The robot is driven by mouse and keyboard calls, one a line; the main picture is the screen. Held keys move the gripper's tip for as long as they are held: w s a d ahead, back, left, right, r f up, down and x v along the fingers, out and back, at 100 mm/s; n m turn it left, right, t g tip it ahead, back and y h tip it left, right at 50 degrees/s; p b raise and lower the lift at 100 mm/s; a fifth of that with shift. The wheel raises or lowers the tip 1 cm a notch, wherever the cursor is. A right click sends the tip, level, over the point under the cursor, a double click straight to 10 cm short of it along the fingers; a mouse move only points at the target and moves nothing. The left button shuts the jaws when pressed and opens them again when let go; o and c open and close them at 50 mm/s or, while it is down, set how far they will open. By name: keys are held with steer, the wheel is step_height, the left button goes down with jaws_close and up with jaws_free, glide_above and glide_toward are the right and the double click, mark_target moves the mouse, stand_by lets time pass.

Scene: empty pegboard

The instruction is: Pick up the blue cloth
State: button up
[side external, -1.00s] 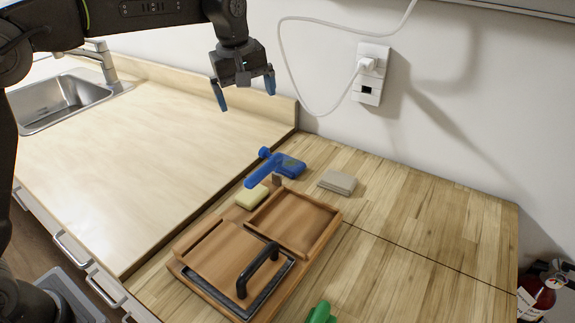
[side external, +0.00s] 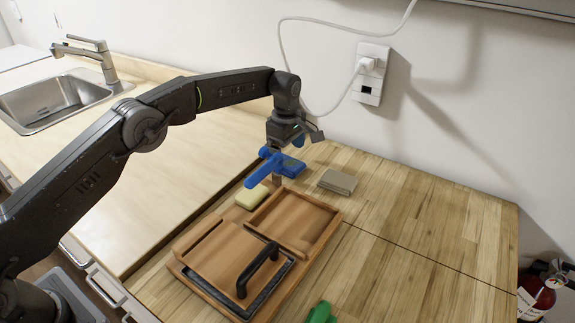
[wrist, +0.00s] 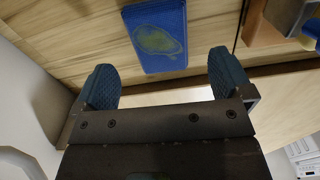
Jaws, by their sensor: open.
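In the wrist view the cloth (wrist: 158,52) is a blue rectangle with a yellow-green patch, ahead of and between my fingers. My gripper (side external: 287,142) is above the cloth, close to it, with its blue fingers apart. In the wrist view the gripper (wrist: 163,72) is open, with nothing between the fingertips.
A blue tool (side external: 256,176) lies beside the cloth on the left. A yellow sponge (side external: 252,197), a beige folded cloth (side external: 338,181) and a wooden board with a black handle (side external: 230,250) are nearby. A wall socket (side external: 369,75) with a cable is behind. The counter at right is clear.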

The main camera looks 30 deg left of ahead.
mark_target(286, 161)
steer(key=shift+f, duration=1.85)
steer(key=c, duration=1)
